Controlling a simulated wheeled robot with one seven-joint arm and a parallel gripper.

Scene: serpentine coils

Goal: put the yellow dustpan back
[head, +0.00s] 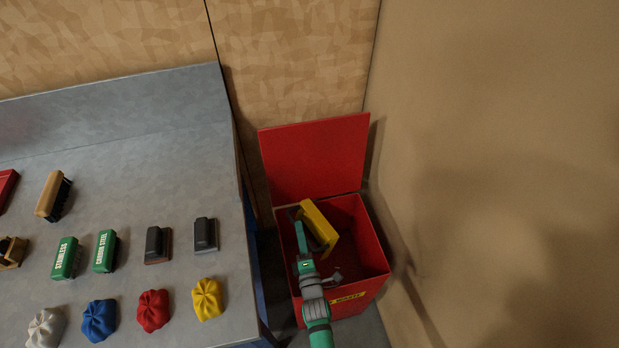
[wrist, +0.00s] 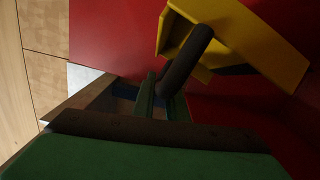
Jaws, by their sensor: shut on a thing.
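The yellow dustpan (head: 320,226) is over the open mouth of the red waste bin (head: 372,290). In the wrist view the dustpan (wrist: 262,42) shows at the upper right, with its dark handle (wrist: 186,62) pointing down toward my fingers. My gripper (head: 301,228) is shut on the handle, and its green fingers (wrist: 163,102) also show in the wrist view. The dustpan is tilted. I cannot tell how far it is above or inside the bin's rim.
The bin's red lid (head: 315,160) stands raised behind it. A grey bench (head: 120,165) on the left carries several brushes, blocks and coloured cloths, including a yellow cloth (head: 207,299). A tan wall (head: 500,170) is close on the right.

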